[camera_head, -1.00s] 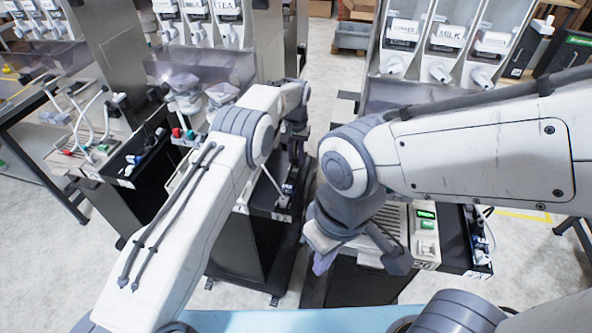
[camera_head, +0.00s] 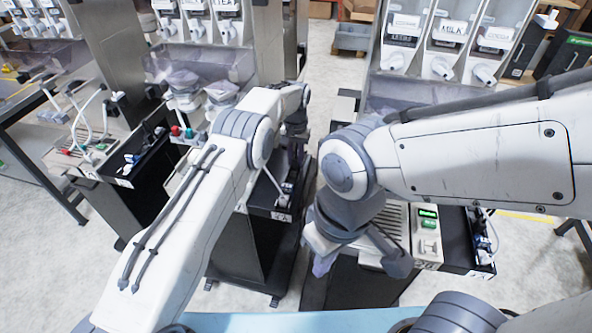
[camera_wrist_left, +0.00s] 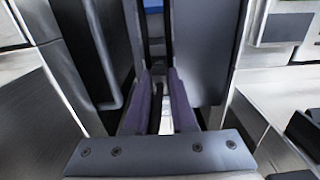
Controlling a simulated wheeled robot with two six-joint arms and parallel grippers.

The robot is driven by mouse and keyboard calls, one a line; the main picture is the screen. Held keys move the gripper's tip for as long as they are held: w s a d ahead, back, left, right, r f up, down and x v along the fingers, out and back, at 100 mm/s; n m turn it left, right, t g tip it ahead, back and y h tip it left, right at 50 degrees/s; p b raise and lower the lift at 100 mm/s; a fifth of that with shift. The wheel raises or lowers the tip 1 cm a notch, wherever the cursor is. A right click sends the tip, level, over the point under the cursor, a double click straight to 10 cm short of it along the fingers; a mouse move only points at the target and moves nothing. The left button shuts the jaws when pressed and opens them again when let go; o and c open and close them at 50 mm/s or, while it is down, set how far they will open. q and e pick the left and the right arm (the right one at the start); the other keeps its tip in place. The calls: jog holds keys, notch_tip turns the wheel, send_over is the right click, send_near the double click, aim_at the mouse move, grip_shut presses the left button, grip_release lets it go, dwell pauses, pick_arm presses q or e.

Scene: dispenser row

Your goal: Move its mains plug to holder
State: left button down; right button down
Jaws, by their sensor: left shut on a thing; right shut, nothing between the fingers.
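My left gripper (camera_head: 296,158) reaches over the black side tray (camera_head: 268,212) of the middle dispenser, with its arm hiding much of that machine. In the left wrist view its two purple-padded fingers (camera_wrist_left: 160,105) are close together, pointing away from the camera. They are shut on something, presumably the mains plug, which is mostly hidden. A thin pale strip shows between the pads. My right gripper (camera_head: 323,262) is shut and empty, hanging low in front of the right dispenser. I cannot make out the holder clearly.
The right dispenser has a drip tray and a green-lit panel (camera_head: 428,222), with a black side tray (camera_head: 462,255) beside it. Another dispenser's black side tray (camera_head: 132,165) is at left. Pale floor (camera_head: 55,280) is open at lower left.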

pick_arm(q)
jog(key=shift+f+b, duration=0.3)
dwell(0.5)
jog(key=shift+c, duration=2.3)
grip_release()
jog(key=shift+r, duration=0.1)
jog(key=shift+r+p, duration=2.05)
jog(key=shift+r, duration=1.4)
